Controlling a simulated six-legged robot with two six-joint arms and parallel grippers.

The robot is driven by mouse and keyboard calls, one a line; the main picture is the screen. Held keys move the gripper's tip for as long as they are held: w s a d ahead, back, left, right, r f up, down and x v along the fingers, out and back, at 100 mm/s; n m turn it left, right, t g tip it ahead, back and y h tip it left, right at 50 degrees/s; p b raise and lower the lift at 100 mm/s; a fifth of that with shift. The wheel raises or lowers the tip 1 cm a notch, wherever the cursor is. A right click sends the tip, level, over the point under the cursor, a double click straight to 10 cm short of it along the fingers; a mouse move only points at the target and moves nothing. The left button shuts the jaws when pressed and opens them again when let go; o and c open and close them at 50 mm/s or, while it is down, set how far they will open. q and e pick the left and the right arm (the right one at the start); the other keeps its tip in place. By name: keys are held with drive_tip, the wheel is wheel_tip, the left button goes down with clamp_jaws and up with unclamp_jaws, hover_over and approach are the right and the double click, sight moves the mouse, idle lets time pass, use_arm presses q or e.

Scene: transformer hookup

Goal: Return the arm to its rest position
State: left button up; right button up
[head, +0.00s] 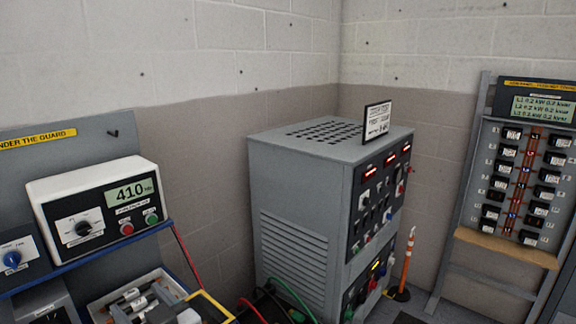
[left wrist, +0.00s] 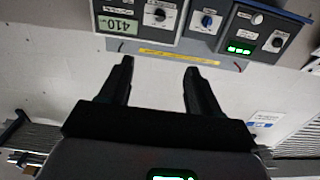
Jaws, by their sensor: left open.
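My left gripper (left wrist: 159,68) shows in the left wrist view with its two dark fingers apart and nothing between them. Beyond the fingertips, apart from them, is a grey panel with a yellow label strip (left wrist: 178,56). A white meter box reading 410 (left wrist: 118,25) appears upside down at the top of that view. The same meter box (head: 104,205) stands on the shelf at the left in the head view. I cannot make out the left gripper clearly in the head view. My right gripper is in neither view.
A grey cabinet (head: 300,185) with red displays stands mid-picture, a sign (head: 378,122) on top. A breaker panel (head: 525,180) stands at the right. An orange and white post (head: 407,262) stands between them. Red and green cables (head: 290,298) lie low beside the cabinet.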

use_arm(q)
drive_tip(key=w+d+f+m+h, duration=0.2)
drive_tip(key=f+h, duration=0.2)
drive_tip(key=f, duration=0.5)
drive_tip(key=w+d+f+m+h, duration=0.1)
drive_tip(key=d+f+m+h, duration=0.15)
drive_tip(key=f, duration=0.55)
drive_tip(key=w+d+f+m+h, duration=0.1)
drive_tip(key=w+f+m+h, duration=0.1)
drive_tip(key=f+h, duration=0.5)
drive_tip(key=s+d+f+g, duration=0.2)
drive_tip(key=s+f+g, duration=0.35)
drive_tip(key=f, duration=0.75)
drive_tip(key=s+d+f+g+h, duration=0.1)
drive_tip(key=s+f+g, duration=0.1)
drive_tip(key=s, duration=0.4)
drive_tip(key=s+d+f+m+g+h, duration=0.1)
drive_tip(key=s+f+h, duration=0.1)
drive_tip(key=s, duration=0.4)
drive_tip(key=s+d+f+g+h, duration=0.1)
drive_tip(key=s+d+f+g, duration=0.1)
drive_tip(key=s+f, duration=0.2)
drive_tip(key=shift+s+f+g, duration=0.25)
drive_tip(key=shift+s+g, duration=0.1)
drive_tip(key=shift+s, duration=0.7)
drive_tip(key=shift+c, duration=0.4)
